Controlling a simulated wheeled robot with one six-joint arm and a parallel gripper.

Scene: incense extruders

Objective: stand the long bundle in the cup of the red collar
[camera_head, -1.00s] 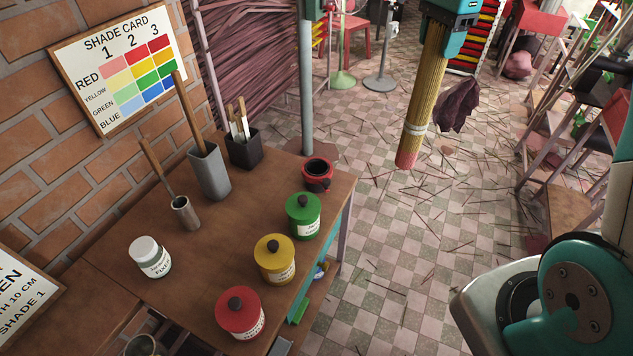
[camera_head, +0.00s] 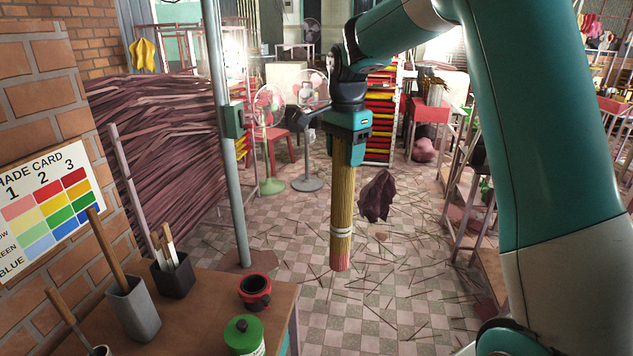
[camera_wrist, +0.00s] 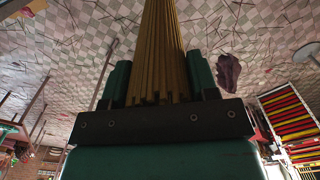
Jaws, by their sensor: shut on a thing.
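My gripper (camera_head: 347,150) is shut on the upper end of the long bundle (camera_head: 342,205) of tan sticks. The bundle hangs nearly upright, with a pale band low down and a pink lower end, and its lower end touches nothing that I can see. In the wrist view the bundle (camera_wrist: 160,50) runs away from between the two green fingers. The red collar (camera_head: 255,286), with a dark cup inside, sits at the far right corner of the brown table. The bundle is to the right of it in the head view, apart from it.
A green lidded jar (camera_head: 244,336) stands just in front of the collar. A dark holder (camera_head: 174,279) and a grey holder (camera_head: 135,312), both with sticks, stand to its left. A grey pole (camera_head: 226,130) rises behind the table. A dark cloth-like thing (camera_head: 377,196) shows right of the bundle.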

